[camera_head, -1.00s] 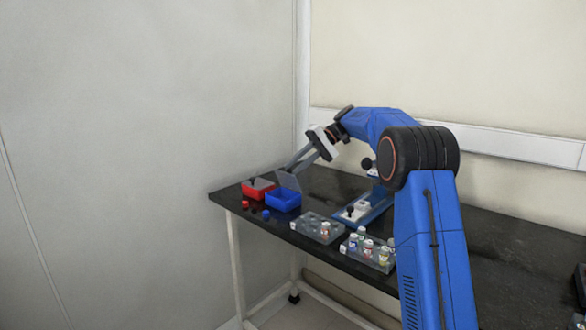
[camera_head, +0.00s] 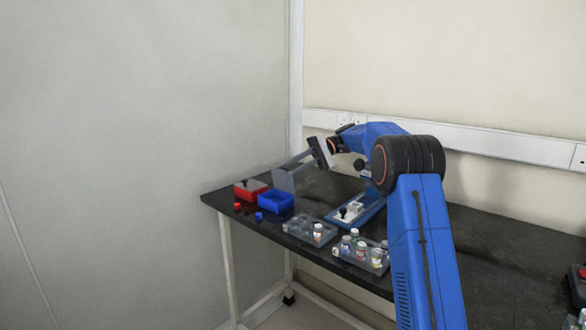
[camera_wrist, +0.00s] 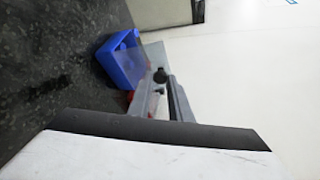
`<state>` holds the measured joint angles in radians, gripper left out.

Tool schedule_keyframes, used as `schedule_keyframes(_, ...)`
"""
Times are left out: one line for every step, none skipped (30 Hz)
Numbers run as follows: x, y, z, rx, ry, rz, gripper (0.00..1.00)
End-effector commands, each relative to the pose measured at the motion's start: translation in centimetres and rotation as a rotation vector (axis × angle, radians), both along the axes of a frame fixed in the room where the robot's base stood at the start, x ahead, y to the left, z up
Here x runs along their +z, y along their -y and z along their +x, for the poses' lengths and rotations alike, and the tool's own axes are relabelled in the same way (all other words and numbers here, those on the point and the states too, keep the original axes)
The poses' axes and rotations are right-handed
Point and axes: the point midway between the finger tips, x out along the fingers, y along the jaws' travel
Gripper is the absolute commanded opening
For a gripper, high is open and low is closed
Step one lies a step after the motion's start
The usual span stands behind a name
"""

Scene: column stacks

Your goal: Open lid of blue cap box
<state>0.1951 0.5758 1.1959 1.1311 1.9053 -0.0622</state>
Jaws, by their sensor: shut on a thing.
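The blue box (camera_head: 276,203) stands on the dark bench near its left end. Its grey see-through lid (camera_head: 284,181) stands up at the box's back edge, so the box top is open. My gripper (camera_head: 290,167) is at the lid's upper part, its fingers reaching in from the upper right. In the wrist view the blue box (camera_wrist: 120,62) lies beyond the fingers, the clear lid (camera_wrist: 153,54) beside it. The gripper (camera_wrist: 161,82) is shut on the lid's dark knob (camera_wrist: 160,75). I cannot see the box's floor clearly.
A red box (camera_head: 250,194) stands left of the blue one. A red cap (camera_head: 237,206) and a blue cap (camera_head: 259,216) lie in front. Clear racks with vials (camera_head: 318,233) and a blue-based stand (camera_head: 366,212) are to the right. A wall is close on the left.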

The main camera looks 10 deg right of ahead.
Motion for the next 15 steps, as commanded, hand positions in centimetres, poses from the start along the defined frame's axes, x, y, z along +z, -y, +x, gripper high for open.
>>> schedule_keyframes(-0.05, 0.03, 0.01, 0.0, -0.001, 0.0, 0.0)
schedule_keyframes(-0.05, 0.02, 0.01, 0.0, -0.001, -0.001, 0.0)
schedule_keyframes(-0.05, 0.02, 0.01, 0.0, 0.0, -0.001, 0.27)
schedule_keyframes(-0.05, 0.02, 0.01, 0.0, 0.0, -0.001, 0.35)
schedule_keyframes(-0.05, 0.02, 0.01, 0.0, 0.0, -0.001, 0.37)
schedule_keyframes(-0.04, 0.01, 0.0, 0.0, 0.0, -0.001, 0.37)
schedule_keyframes(-0.04, 0.01, 0.0, 0.0, 0.0, -0.001, 0.37)
schedule_keyframes(-0.04, 0.01, 0.0, 0.0, 0.0, -0.001, 0.37)
schedule_keyframes(-0.03, 0.0, 0.0, 0.0, 0.0, -0.001, 0.37)
schedule_keyframes(-0.03, 0.0, 0.0, 0.0, 0.0, -0.001, 0.37)
schedule_keyframes(-0.03, 0.0, 0.0, 0.0, 0.0, -0.001, 0.37)
schedule_keyframes(-0.02, 0.01, 0.01, 0.0, 0.0, -0.001, 0.37)
schedule_keyframes(0.01, 0.01, 0.0, 0.0, 0.0, -0.001, 0.37)
schedule_keyframes(0.09, 0.0, 0.0, 0.0, 0.0, -0.001, 0.37)
schedule_keyframes(0.25, 0.0, 0.01, 0.0, 0.0, -0.001, 0.37)
